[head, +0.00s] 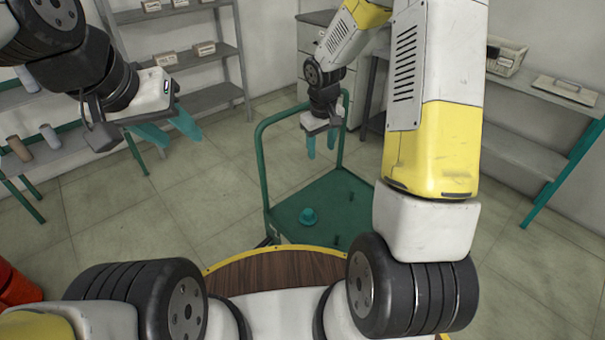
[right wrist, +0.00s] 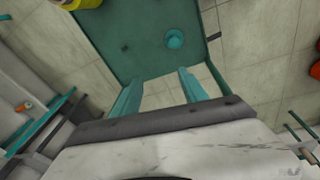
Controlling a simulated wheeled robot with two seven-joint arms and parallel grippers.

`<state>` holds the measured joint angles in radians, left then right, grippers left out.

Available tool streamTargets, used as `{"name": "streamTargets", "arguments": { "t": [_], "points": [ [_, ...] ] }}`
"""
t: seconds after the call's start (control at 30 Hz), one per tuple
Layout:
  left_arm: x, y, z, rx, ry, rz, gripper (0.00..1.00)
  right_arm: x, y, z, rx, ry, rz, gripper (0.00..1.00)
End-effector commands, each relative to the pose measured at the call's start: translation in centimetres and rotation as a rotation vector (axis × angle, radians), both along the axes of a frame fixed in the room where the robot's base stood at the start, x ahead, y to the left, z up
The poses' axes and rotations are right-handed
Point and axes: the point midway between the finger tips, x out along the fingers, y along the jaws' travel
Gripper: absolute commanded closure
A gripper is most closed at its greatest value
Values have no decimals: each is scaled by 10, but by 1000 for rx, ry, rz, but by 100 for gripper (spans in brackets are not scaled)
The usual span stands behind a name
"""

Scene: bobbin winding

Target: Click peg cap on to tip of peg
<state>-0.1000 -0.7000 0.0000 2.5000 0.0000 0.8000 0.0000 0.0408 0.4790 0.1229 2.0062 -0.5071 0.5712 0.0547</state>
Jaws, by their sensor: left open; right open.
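A teal cap-shaped piece (head: 308,217), round with a wider rim, sits on the green deck of a cart; it also shows in the right wrist view (right wrist: 174,40). I take it for the peg cap. I cannot tell whether anything is beneath it. Short dark green pegs (head: 333,240) stand on the same deck; one also shows in the right wrist view (right wrist: 125,48). My right gripper (head: 321,150) is open and empty, above and behind the cap, apart from it. My left gripper (head: 182,136) is open and empty, high at the left, far from the cart.
The green cart (head: 345,209) has a tall tubular handle (head: 262,165) on its far side. A shelf rack (head: 190,55) with small boxes stands behind, and a shelf with spools (head: 48,137) is at the left. Another shelf (head: 520,150) stands at the right. The floor between is clear.

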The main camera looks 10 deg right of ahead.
Motion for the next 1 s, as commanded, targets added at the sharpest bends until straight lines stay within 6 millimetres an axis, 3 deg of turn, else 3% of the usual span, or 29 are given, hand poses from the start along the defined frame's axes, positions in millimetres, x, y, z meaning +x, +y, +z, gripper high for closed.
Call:
{"name": "streamTargets", "arguments": {
  "t": [0.03, 0.2, 0.4, 0.53, 0.77, 1.0],
  "points": [
    [0, 0, 0, 0, 0, 0, 57, 5, 3, -26, 0, 27, 19, 49],
    [0, 0, 0, 0, 0, 0, 57, 17, 14, -106, 3, 91, 88, 49],
    [0, 0, 0, 0, 0, 0, 57, 16, 26, -179, 18, 142, 148, 49],
    [0, 0, 0, 0, 0, 0, 57, 14, 31, -201, 26, 157, 167, 49],
    [0, 0, 0, 0, 0, 0, 57, 13, 32, -217, 29, 162, 171, 49],
    [0, 0, 0, 0, 0, 0, 57, 13, 33, -246, 29, 162, 171, 49]
  ]
}}
